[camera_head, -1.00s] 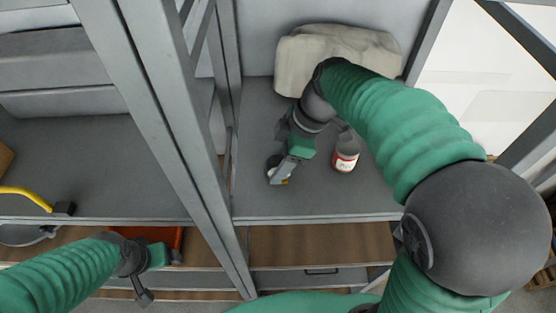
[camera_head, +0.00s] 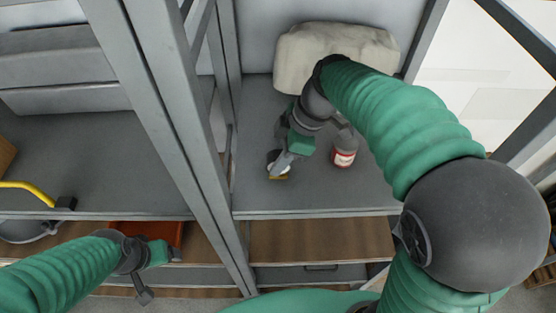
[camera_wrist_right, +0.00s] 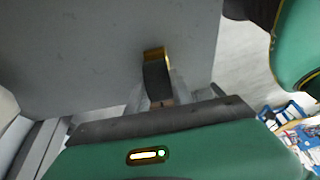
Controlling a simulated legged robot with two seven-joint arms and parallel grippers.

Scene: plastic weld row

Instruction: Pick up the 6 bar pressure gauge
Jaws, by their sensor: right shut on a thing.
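The pressure gauge (camera_head: 277,174) is small, with a pale part and a brass-yellow edge, in the head view at the left part of the grey shelf. My right gripper (camera_head: 281,164) is shut on it and partly covers it. In the right wrist view the gauge (camera_wrist_right: 154,54) shows edge-on as a dark body with a brass rim between the fingers (camera_wrist_right: 160,92). Its dial marking cannot be read. Whether it touches the shelf I cannot tell. My left gripper (camera_head: 143,292) is at the lower left, away from the gauge; its jaw opening is unclear.
A beige sack-like bundle (camera_head: 335,55) lies at the back of the shelf (camera_head: 320,199). A metal upright (camera_head: 180,130) stands to the left. An orange-red bin (camera_head: 150,233) is below left.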

